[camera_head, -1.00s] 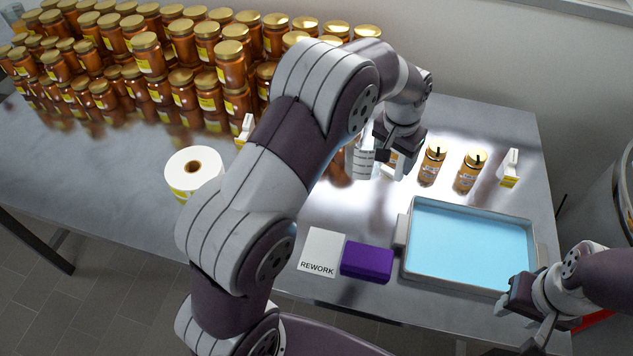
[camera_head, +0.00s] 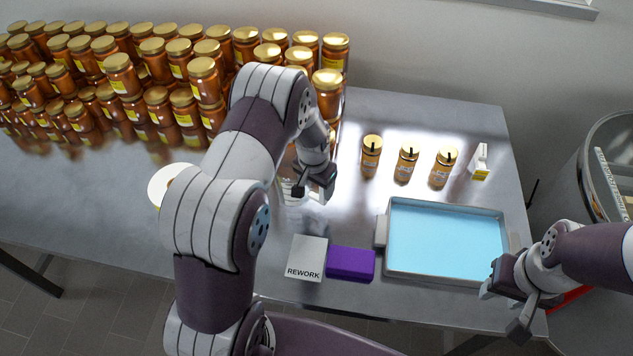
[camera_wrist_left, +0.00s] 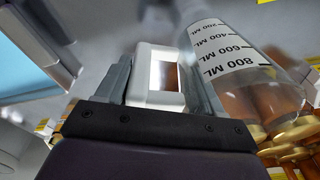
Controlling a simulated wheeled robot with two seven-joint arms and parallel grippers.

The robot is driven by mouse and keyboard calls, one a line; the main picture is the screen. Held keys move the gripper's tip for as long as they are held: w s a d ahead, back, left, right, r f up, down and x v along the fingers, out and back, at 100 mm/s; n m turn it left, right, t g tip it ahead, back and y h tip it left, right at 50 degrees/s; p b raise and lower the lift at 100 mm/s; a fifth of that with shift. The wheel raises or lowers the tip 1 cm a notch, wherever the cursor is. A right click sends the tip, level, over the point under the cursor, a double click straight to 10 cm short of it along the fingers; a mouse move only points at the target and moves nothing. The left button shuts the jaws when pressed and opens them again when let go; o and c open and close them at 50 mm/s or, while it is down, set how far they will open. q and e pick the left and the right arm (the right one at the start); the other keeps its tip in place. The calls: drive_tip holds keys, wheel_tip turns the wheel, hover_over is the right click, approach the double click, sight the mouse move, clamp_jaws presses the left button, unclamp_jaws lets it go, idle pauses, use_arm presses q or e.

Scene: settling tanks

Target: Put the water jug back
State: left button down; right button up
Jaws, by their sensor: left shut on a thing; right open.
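The water jug (camera_head: 290,193) is mostly hidden behind my left arm in the head view. The left wrist view shows it as a clear jug (camera_wrist_left: 245,70) with black ML marks up to 800 and a white handle (camera_wrist_left: 157,72). My left gripper (camera_head: 311,190) is shut on that handle, with a finger on each side of it. I cannot tell whether the jug's base touches the table. My right gripper (camera_head: 502,284) is open and empty near the table's front right edge, beside the blue tray.
A tray of blue liquid (camera_head: 382,258) stands at the front right. A purple block (camera_head: 351,263) and a REWORK card (camera_head: 306,258) lie left of it. Behind are several jars (camera_head: 407,163) and a white tent sign (camera_head: 480,162). Stacked jars (camera_head: 120,75) fill the back left; a white roll (camera_head: 163,184) is partly hidden.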

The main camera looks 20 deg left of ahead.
use_arm(q)
drive_tip(key=shift+w+f, duration=0.15)
drive_tip(key=shift+f, duration=0.1)
drive_tip(key=shift+a+f, duration=0.1)
drive_tip(key=shift+f, duration=0.1)
drive_tip(key=shift+c, duration=0.7)
unclamp_jaws()
drive_tip(key=shift+r, duration=0.5)
wheel_tip(320, 180, up, 11)
drive_tip(key=s+b, duration=0.2)
drive_tip(key=b, duration=0.1)
drive_tip(key=s+d+r+n, duration=0.1)
drive_tip(key=s+d, duration=0.1)
drive_tip(key=s, duration=0.6)
drive_tip(key=s+d+r+n, duration=0.1)
drive_tip(key=s+d, duration=0.2)
drive_tip(key=s, duration=0.6)
drive_tip(key=shift+s+d+r, duration=0.15)
drive_tip(key=shift+s+d, duration=0.05)
drive_tip(key=shift+d, duration=0.05)
